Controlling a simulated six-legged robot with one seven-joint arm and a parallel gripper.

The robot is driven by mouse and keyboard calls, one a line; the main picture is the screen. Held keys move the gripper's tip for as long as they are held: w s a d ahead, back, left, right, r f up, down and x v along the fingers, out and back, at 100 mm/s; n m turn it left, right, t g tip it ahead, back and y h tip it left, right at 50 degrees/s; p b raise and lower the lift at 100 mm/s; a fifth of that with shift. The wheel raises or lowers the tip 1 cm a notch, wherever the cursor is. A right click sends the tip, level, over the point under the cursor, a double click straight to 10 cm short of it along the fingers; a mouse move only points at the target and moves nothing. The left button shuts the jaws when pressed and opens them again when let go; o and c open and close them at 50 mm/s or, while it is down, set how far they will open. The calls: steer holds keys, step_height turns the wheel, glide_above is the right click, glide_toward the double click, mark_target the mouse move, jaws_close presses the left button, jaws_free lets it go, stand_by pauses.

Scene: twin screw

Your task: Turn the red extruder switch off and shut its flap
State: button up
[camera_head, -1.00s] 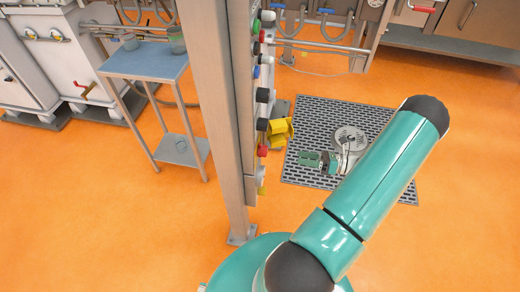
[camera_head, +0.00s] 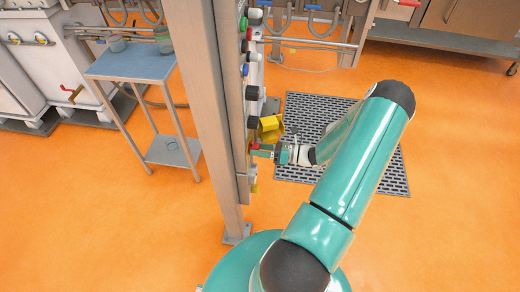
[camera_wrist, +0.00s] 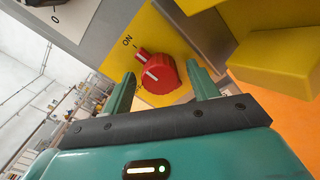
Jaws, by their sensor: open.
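The red extruder switch (camera_wrist: 158,75) is a round knob with a white line, on a yellow plate marked "ON", in the wrist view. Its white line lies close to the "ON" side. My gripper (camera_wrist: 166,85) is open, with one finger on each side of the knob; I cannot tell whether they touch it. The yellow flap (camera_wrist: 280,60) stands open at the right of the wrist view. In the head view the flap (camera_head: 271,128) sticks out from the panel just above my gripper (camera_head: 264,151), which mostly hides the red switch.
The panel post (camera_head: 208,110) stands upright left of my gripper and carries several other knobs above. A black knob (camera_wrist: 46,3) is at the top left of the wrist view. A blue-topped table (camera_head: 132,62) stands left; a floor grate (camera_head: 375,165) lies right.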

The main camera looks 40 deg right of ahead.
steer(key=c, duration=1)
steer(key=shift+n, duration=0.3)
steer(key=n, duration=1.7)
steer(key=shift+n, duration=0.3)
